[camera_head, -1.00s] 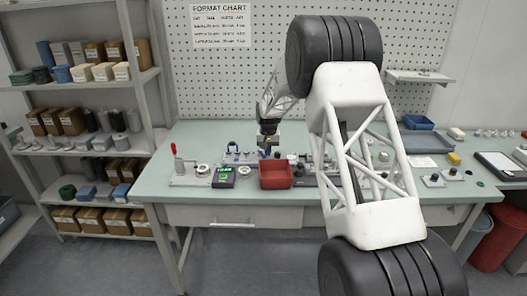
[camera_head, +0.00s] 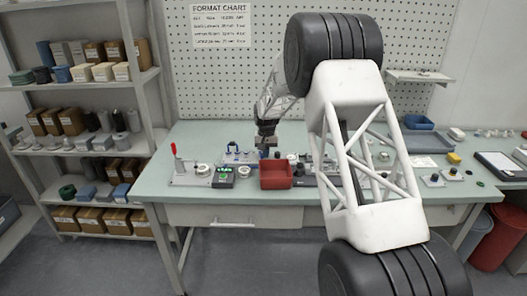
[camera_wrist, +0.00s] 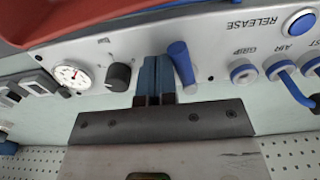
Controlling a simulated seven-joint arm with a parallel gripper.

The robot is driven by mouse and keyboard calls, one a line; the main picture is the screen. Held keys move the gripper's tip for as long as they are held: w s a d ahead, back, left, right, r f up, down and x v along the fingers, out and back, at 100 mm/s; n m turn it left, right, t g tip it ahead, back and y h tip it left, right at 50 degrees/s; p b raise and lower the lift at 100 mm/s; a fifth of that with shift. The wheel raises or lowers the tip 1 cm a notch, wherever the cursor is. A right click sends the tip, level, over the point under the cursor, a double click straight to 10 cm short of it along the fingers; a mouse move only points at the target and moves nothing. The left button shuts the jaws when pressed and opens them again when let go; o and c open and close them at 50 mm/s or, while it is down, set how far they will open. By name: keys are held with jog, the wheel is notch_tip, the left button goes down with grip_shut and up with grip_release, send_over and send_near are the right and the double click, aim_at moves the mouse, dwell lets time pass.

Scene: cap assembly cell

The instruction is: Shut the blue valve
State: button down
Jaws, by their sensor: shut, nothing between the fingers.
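The blue valve handle (camera_wrist: 182,64) stands on a pale metal panel (camera_wrist: 215,52) in the wrist view. It is a rounded blue lever, tilted slightly in the picture. My gripper (camera_wrist: 156,62) is shut and empty, its two blue-grey fingers together just left of the handle. The fingers look very close to the handle; I cannot tell whether they touch it. In the head view my gripper (camera_head: 267,151) is over the back of the bench, behind the red bin, and the valve handle cannot be made out there.
In the wrist view a black knob (camera_wrist: 119,76) and a dial gauge (camera_wrist: 72,76) lie left of the fingers. Blue fittings with a hose (camera_wrist: 283,69) and a blue button (camera_wrist: 299,23) lie right. A red bin (camera_head: 275,175) stands in front of the panel.

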jog(key=shift+s+a, duration=0.2)
jog(key=shift+s+d, duration=0.15)
jog(key=shift+d, duration=0.05)
dwell(0.7)
jog(key=shift+r, duration=0.2)
notch_tip(320, 180, up, 7)
jog(key=shift+f, duration=0.15)
dwell(0.7)
